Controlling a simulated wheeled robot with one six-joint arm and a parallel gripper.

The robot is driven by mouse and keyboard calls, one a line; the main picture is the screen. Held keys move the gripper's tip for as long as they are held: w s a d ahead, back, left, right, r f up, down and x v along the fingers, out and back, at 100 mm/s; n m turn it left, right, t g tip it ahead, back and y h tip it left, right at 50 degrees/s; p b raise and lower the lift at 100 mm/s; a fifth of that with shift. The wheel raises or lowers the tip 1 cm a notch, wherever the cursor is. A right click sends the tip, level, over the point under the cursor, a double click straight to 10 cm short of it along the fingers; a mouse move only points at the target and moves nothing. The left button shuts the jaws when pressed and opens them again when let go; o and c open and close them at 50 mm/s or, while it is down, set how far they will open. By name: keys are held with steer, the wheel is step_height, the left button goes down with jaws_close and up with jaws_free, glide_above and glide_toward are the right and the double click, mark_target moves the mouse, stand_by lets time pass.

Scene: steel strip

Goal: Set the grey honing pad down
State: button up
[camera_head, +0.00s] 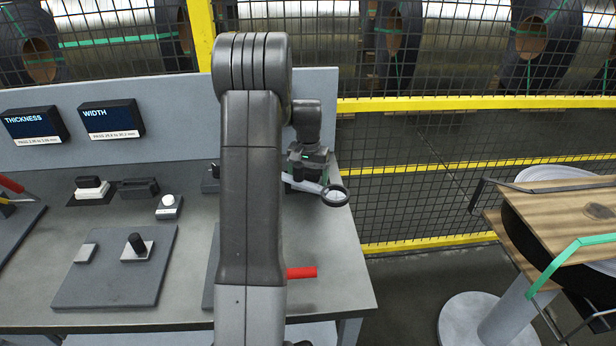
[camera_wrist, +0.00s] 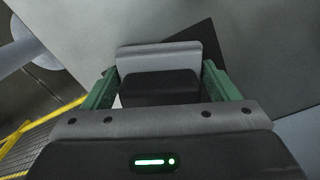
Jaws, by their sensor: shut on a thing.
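My gripper (camera_wrist: 155,88) is shut on the grey honing pad (camera_wrist: 180,50). In the wrist view the pad is a light grey rounded slab with a black block-shaped grip between the green fingers. In the head view my gripper (camera_head: 308,180) is over the bench's right end, and the pad there cannot be made out clearly. A dark flat patch (camera_wrist: 202,38) lies on the bench beyond the pad in the wrist view. I cannot tell whether the pad touches the surface.
A round-headed gauge (camera_head: 335,195) shows beside my gripper. The bench (camera_head: 345,280) carries a red-handled item (camera_head: 301,272), a dark mat (camera_head: 110,290) with small blocks, and a white-and-black pad (camera_head: 92,190). A yellow-railed fence (camera_head: 450,103) stands behind.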

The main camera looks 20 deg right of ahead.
mark_target(308, 170)
steer(key=o, duration=0.9)
steer(key=shift+f, duration=0.1)
steer(key=shift+o, duration=0.2)
step_height(308, 170, up, 12)
steer(key=shift+r+b, duration=0.15)
steer(key=shift+b, duration=0.15)
